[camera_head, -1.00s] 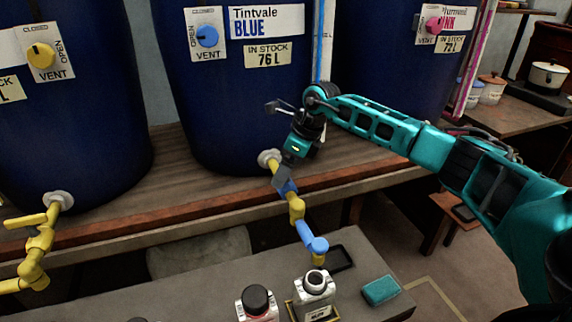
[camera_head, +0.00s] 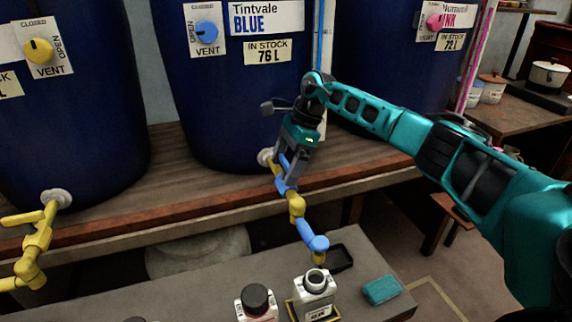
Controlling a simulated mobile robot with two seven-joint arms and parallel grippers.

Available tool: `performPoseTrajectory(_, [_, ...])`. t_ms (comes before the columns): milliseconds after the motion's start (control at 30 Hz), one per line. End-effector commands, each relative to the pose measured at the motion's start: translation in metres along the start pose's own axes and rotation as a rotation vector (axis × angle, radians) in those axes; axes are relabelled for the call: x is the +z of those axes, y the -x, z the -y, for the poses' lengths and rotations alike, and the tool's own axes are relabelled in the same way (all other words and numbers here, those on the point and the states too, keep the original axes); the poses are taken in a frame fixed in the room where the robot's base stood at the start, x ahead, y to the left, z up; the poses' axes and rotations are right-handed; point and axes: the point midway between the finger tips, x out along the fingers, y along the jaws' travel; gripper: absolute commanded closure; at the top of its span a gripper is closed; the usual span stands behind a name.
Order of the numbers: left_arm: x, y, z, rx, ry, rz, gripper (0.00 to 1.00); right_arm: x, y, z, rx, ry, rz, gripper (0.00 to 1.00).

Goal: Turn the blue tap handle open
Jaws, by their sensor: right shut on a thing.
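The blue tap handle (camera_head: 284,163) sits on the yellow tap pipe (camera_head: 296,204) at the foot of the middle blue vat (camera_head: 225,120). My right gripper (camera_head: 289,178) reaches down from above and is shut on the handle; its fingers hide part of it. The handle's upper end shows just left of the fingers. Below, the blue spout (camera_head: 312,239) points down over an open white bottle (camera_head: 315,287) marked BLUE. The bottle looks dark inside; its fill cannot be told. My left gripper is not in view.
A yellow tap (camera_head: 38,240) stands out from the left vat (camera_head: 70,110). A black-capped bottle (camera_head: 256,302), a black tray (camera_head: 338,258) and a teal sponge (camera_head: 381,290) are on the grey bench (camera_head: 215,278). The wooden shelf (camera_head: 190,215) runs under the vats.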

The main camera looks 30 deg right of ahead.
Motion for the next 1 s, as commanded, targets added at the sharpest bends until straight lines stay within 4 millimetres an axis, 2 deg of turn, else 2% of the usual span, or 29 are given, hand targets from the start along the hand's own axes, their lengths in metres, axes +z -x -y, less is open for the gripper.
performPoseTrajectory(433, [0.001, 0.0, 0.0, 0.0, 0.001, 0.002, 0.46, 0.0, 0.001, 0.001, 0.001, 0.014, -0.002, 0.41])
performPoseTrajectory(467, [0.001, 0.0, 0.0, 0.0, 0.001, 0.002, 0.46, 0.0, 0.001, 0.001, 0.001, 0.014, -0.002, 0.1])
performPoseTrajectory(567, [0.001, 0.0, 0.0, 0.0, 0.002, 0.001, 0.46, 0.0, 0.001, 0.001, 0.001, 0.013, -0.002, 0.0])
performPoseTrajectory(833, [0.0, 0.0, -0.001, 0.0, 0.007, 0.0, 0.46, 0.0, 0.003, 0.0, 0.002, 0.011, -0.002, 0.0])
performPoseTrajectory(1000, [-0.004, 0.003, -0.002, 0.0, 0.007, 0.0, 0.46, 0.0, 0.023, 0.001, -0.001, 0.01, -0.002, 0.0])
